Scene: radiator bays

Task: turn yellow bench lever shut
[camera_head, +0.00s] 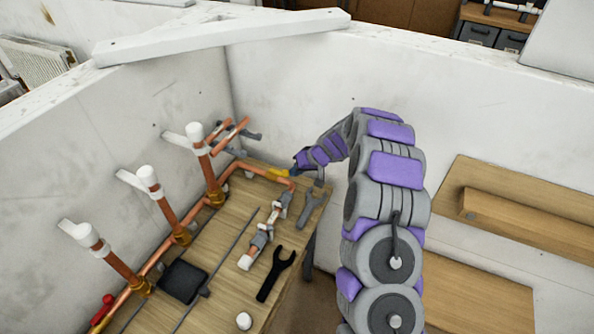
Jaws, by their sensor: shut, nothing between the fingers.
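The yellow lever (277,172) shows at the far end of the wooden bench (222,236), on the copper pipe (248,168) near the back wall. It lies roughly along the pipe, but its exact angle is hard to tell at this size. My gripper (293,171) is shut and empty at the right end of the lever. It is very close to the lever or touching it; I cannot tell which. My arm comes down from the right, and the gripper hides part of the valve area.
Upright copper pipes with white caps (148,178) line the left wall. A black spanner (276,274), a grey wrench (312,205), a pipe assembly (265,229), a dark plate (183,281) and a red handle (107,300) occupy the bench. Wooden shelves (480,290) stand at right.

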